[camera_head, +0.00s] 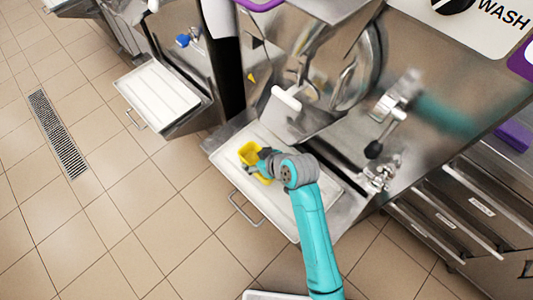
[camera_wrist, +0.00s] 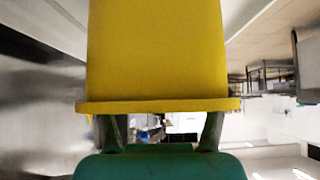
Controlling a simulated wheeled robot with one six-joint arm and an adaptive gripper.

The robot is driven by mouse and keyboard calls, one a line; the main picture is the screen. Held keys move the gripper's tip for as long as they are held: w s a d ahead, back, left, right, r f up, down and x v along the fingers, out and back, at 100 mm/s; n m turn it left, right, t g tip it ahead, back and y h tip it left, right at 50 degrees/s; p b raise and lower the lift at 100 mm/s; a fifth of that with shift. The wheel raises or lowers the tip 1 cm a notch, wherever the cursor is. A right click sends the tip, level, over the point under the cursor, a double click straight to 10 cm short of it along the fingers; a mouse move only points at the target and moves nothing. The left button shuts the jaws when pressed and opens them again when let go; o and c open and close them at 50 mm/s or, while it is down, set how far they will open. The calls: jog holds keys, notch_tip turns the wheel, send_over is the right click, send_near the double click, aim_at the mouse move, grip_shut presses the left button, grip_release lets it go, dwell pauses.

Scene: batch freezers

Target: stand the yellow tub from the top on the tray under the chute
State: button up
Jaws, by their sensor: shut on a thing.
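The yellow tub (camera_head: 249,154) is in my gripper (camera_head: 262,163), over the far left part of the white tray (camera_head: 285,203) in the head view. Whether the tub touches the tray or hangs just above it I cannot tell. In the wrist view the yellow tub (camera_wrist: 158,55) fills the upper middle, its rim across the two fingers of my gripper (camera_wrist: 160,125). The chute (camera_head: 284,100), with a white front piece, is on the steel machine just beyond the tub, up and to the right of it.
A second machine at the left has its own empty white tray (camera_head: 158,92). A lever with a dark knob (camera_head: 373,149) and a steel tap (camera_head: 380,177) stand to the right of my tray. Steel drawers (camera_head: 450,222) are at the right. The tiled floor at the left is clear around a drain grate (camera_head: 58,133).

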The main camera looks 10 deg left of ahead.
jog(key=w+d+f, duration=0.2)
jog(key=w, duration=0.1)
jog(key=shift+w+d+f, duration=0.1)
jog(key=shift+d+f, duration=0.15)
jog(key=shift+d, duration=0.1)
jog(key=shift+w+d+f, duration=0.15)
jog(key=shift+w+f, duration=0.15)
jog(key=o, duration=1.3)
jog(key=shift+f, duration=0.15)
jog(key=shift+c, duration=0.2)
jog(key=shift+r, duration=0.2)
jog(key=s+d, duration=0.2)
jog(key=d, duration=0.1)
jog(key=s+d, duration=0.6)
jog(key=d, duration=0.1)
jog(key=shift+r, duration=0.35)
